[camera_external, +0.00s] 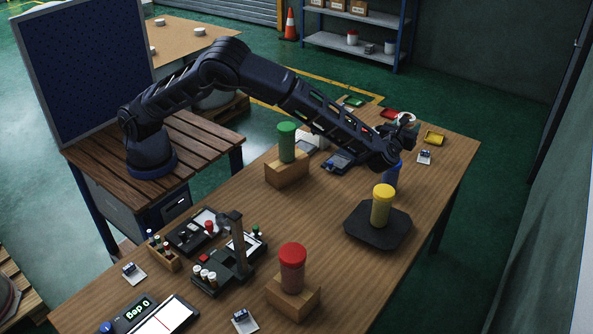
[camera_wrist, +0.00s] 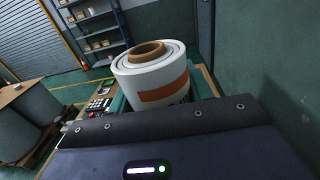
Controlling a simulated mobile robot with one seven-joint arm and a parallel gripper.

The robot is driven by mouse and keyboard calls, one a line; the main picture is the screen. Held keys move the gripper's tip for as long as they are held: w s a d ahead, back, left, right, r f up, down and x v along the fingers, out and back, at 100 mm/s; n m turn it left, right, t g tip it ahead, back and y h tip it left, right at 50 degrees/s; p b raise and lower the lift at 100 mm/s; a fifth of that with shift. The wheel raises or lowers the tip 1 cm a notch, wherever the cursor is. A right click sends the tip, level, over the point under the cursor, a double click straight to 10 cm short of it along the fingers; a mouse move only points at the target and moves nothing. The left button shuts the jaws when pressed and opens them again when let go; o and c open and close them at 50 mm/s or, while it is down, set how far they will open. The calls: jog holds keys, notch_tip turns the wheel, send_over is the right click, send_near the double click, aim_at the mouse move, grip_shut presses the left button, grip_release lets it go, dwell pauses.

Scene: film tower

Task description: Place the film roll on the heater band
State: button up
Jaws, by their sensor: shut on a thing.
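The film roll (camera_wrist: 152,78) is white with a brown core and an orange band. It stands large and close in front of my wrist in the wrist view, its lower part hidden by the dark hand. In the external view my gripper (camera_external: 405,126) is at the far right part of the bench, small and mostly hidden behind my arm. It is shut on the film roll, a small patch of which shows white there (camera_external: 406,117). I cannot tell which thing is the heater band. A yellow-capped cylinder (camera_external: 382,207) stands on a black eight-sided base (camera_external: 362,232), nearer the camera than my gripper.
A green-capped cylinder (camera_external: 287,145) and a red-capped one (camera_external: 292,268) stand on wooden blocks. A blue cylinder (camera_external: 392,174) is partly behind my arm. A dark device (camera_external: 225,272) and small bottles crowd the near left. The bench's right front is clear.

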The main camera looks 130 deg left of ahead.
jog(key=s+a+n+g+h, duration=0.1)
jog(key=s+a+n+g, duration=0.15)
jog(key=s+a, duration=0.75)
jog(key=s+a+n+g+h, duration=0.15)
jog(key=s+a+g, duration=0.3)
jog(key=a, duration=0.85)
jog(key=s+a+n+g+h, duration=0.1)
jog(key=s+a+n+g, duration=0.1)
jog(key=s+a, duration=0.8)
jog(key=shift+y, duration=0.25)
jog(key=f, duration=0.6)
jog(key=w+a+f, duration=0.1)
jog(key=f, duration=0.6)
jog(key=w+f, duration=0.1)
jog(key=f, duration=0.6)
jog(key=shift+a+f, duration=0.2)
jog(key=shift+a, duration=0.15)
jog(key=shift+f, duration=0.1)
jog(key=o, duration=1.1)
jog(key=v, duration=0.2)
jog(key=shift+w+d, duration=0.2)
jog(key=shift+d, duration=0.15)
notch_tip(320, 180, up, 7)
jog(key=shift+r, duration=0.1)
